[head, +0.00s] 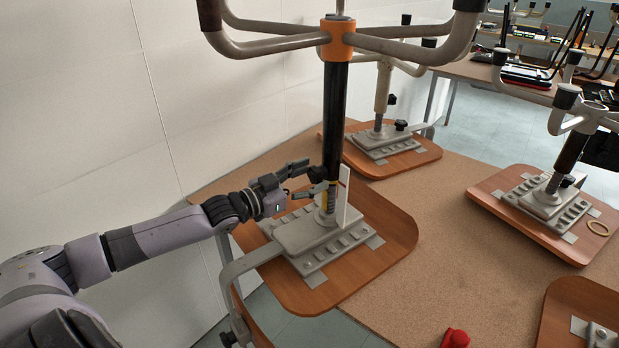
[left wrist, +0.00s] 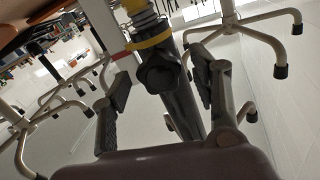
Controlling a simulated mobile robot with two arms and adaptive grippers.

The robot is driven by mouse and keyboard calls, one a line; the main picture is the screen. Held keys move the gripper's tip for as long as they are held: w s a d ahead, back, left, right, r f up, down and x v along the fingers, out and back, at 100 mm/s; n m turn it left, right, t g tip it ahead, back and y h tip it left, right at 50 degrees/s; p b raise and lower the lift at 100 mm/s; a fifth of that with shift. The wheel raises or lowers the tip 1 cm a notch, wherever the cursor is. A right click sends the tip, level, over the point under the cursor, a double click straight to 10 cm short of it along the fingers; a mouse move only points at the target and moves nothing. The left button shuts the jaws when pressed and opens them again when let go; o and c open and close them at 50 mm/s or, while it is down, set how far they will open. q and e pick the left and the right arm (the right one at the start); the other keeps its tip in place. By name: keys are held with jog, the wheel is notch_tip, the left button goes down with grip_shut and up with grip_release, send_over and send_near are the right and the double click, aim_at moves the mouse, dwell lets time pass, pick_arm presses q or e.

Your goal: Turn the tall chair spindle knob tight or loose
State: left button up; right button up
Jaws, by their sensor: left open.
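The tall chair stands upside down on its wooden seat board (head: 385,235), with a black spindle (head: 335,115) rising to an orange hub (head: 337,38). In the left wrist view the dark lobed knob (left wrist: 160,72) sits on the spindle's side, just below a yellow band (left wrist: 152,40). In the head view I cannot make out the knob behind the fingers. My left gripper (head: 308,178) is at the lower spindle from the left, fingers spread. In the left wrist view the open gripper (left wrist: 160,95) has one finger on either side of the knob, apart from it. My right gripper is not in view.
A white upright strip (head: 344,196) stands just right of the spindle. Other upturned chair bases stand behind (head: 382,95) and at right (head: 565,150). A red object (head: 456,338) lies at the front edge. A white wall (head: 80,100) is close on the left.

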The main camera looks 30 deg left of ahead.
pick_arm(q)
jog(key=shift+w, duration=0.15)
jog(key=shift+c, duration=0.3)
jog(key=c, duration=1.1)
